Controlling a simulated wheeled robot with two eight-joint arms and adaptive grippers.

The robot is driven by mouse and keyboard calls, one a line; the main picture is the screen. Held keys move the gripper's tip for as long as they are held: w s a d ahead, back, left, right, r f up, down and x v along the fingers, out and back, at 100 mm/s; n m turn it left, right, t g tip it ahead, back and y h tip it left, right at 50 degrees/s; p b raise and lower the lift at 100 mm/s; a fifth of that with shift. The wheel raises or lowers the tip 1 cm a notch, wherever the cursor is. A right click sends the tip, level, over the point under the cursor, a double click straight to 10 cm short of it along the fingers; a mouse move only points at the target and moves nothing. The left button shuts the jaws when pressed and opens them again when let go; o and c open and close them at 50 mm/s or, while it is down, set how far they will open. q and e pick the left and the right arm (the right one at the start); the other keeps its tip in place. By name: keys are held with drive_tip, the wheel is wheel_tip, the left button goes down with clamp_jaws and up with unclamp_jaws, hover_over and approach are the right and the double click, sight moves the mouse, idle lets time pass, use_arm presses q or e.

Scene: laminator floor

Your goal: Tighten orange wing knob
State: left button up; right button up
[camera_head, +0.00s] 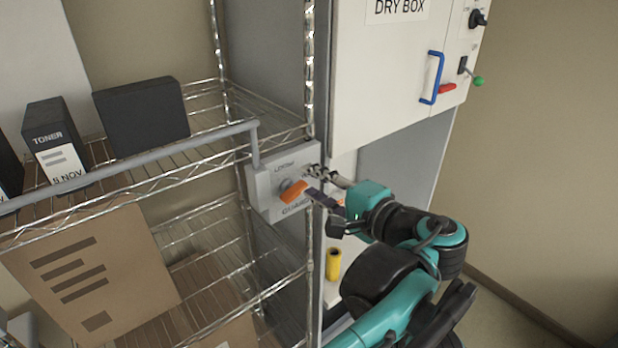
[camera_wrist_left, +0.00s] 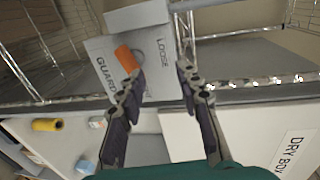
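The orange wing knob (camera_head: 293,191) sits on the face of a grey guard box (camera_head: 263,184) on the rack post. Its orange wing is tilted. In the left wrist view the knob (camera_wrist_left: 126,58) shows beside the tip of the left-hand finger, not centred between the fingers. The box face (camera_wrist_left: 152,88) there reads LOOSE and GUARD. My left gripper (camera_head: 309,181) is open close to the knob, its fingers apart in the wrist view (camera_wrist_left: 160,72) with nothing between them. Whether a finger touches the knob I cannot tell. My right gripper is not in view.
A wire rack holds a toner box (camera_head: 55,140), a black box (camera_head: 142,117) and a cardboard carton (camera_head: 95,275). A grey rail (camera_head: 130,168) runs to the guard box. The dry box (camera_head: 385,75) with a blue handle (camera_head: 432,77) is above. A yellow cylinder (camera_head: 334,264) stands below.

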use_arm(q)
drive_tip(key=shift+s+d+f, duration=0.15)
drive_tip(key=shift+s+d, duration=0.55)
drive_tip(key=shift+s, duration=0.05)
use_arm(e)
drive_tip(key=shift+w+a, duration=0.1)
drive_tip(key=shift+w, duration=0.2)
use_arm(q)
drive_tip(key=shift+s, duration=0.15)
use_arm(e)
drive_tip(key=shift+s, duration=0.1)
